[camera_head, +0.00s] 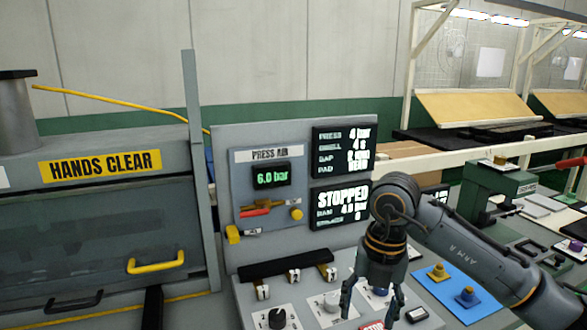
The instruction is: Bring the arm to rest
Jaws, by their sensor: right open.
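My right arm (455,232) comes in from the right side, its forearm sloping down to the right. Its gripper (370,305) hangs down with fingers apart, open and empty, in front of the control panel (225,160). The fingertips are over the lower sloped console (262,297) with its knobs; whether they touch it I cannot tell. The arm hides part of the lower display (340,207), which reads STOPPED. My left gripper is not in view.
A guard with a HANDS CLEAR sign (100,165) and yellow handle (156,262) stands at left. A black knob (277,318) is on the console. A blue mat (455,290) with two small parts and a green press (495,190) lie at right.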

